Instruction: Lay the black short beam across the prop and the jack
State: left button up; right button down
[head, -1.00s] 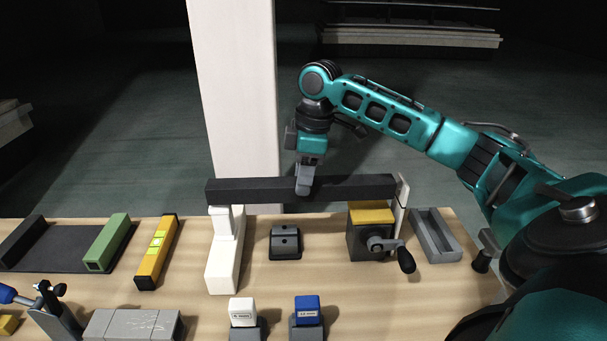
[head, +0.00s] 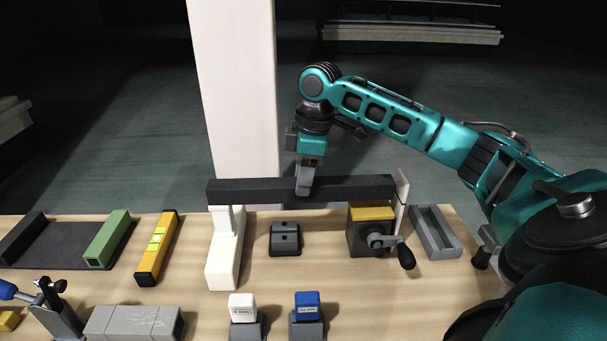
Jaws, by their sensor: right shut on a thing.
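The black short beam (head: 250,191) lies level above the table's far side. Its left end is over the white prop (head: 226,245), and its right end is over the yellow-topped jack (head: 370,228). It looks to be at the height of both tops; I cannot tell whether it touches them. My right gripper (head: 304,186) comes from above and is shut on the beam near its middle. The jack has a crank with a black handle at its right front. My left gripper is not in view.
A yellow level (head: 156,250) and a green beam (head: 107,240) lie left of the prop. A dark block (head: 285,239) sits between prop and jack. A grey tray (head: 435,232) is right of the jack. White (head: 242,308) and blue (head: 307,306) blocks stand in front.

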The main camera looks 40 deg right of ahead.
dwell(0.4)
jog(key=c, duration=0.5)
grip_release()
jog(key=shift+f, duration=0.2)
jog(key=shift+s+d+r, duration=0.15)
jog(key=shift+r, duration=1.2)
jog(key=shift+s+d+r, duration=0.1)
jog(key=shift+r, duration=1.3)
jog(key=shift+s+d+r, duration=0.15)
jog(key=shift+r, duration=1.2)
jog(key=shift+r, duration=0.1)
jog(key=shift+s+d+r, duration=0.2)
jog(key=shift+d+r, duration=0.05)
jog(key=shift+r, duration=1.85)
jog(key=shift+s+d+r, duration=0.25)
jog(key=shift+r, duration=1.8)
jog(key=shift+s+d+r, duration=0.2)
jog(key=shift+d+r, duration=0.05)
jog(key=shift+r, duration=1.85)
